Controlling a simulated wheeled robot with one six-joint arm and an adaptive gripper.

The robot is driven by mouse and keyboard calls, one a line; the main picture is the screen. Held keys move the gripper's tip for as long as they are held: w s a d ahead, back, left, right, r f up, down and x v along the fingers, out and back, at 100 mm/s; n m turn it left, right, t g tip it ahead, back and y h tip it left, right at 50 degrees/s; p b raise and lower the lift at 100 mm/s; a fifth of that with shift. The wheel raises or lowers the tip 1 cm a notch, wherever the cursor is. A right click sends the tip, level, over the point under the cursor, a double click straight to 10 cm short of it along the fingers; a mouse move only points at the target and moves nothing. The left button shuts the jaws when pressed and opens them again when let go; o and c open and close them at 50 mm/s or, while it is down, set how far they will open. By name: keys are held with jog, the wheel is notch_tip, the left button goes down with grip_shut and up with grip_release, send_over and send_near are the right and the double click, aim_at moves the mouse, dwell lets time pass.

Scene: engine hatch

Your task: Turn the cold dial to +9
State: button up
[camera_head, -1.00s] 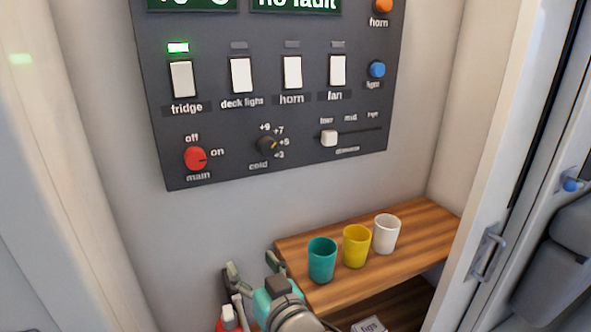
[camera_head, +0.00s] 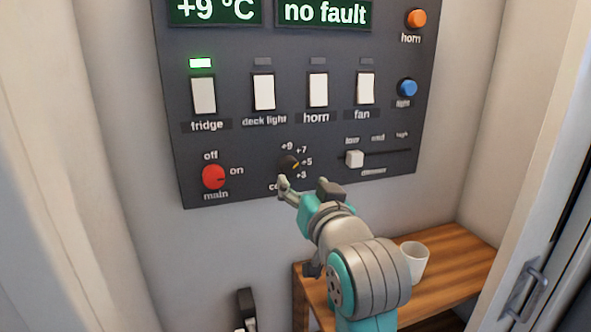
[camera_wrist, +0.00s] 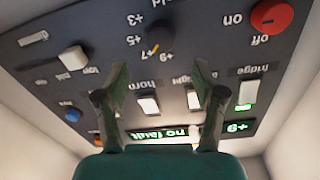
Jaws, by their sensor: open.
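The cold dial (camera_head: 288,163) is a small dark knob with a yellow mark, low on the dark panel, with the labels +3, +5, +7 and +9 around it. In the wrist view the dial (camera_wrist: 160,38) shows upside down, its yellow mark near the +7 label; the exact setting is hard to tell. My gripper (camera_head: 305,188) is open and empty, just below the dial in the head view, and hides part of the "cold" label. In the wrist view my gripper (camera_wrist: 160,76) has its two fingers spread, with the dial beyond the gap and apart from them.
The display (camera_head: 217,10) reads +9 °C. The red main dial (camera_head: 213,177) is left of the cold dial and the dimmer slider (camera_head: 355,159) right. Several white switches sit above. A white cup (camera_head: 414,262) stands on the wooden shelf (camera_head: 462,255); my arm covers part of the shelf.

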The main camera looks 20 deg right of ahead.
aim_at(291, 169)
jog(key=w, duration=0.8)
jog(key=shift+d, duration=0.1)
jog(key=c, duration=1.1)
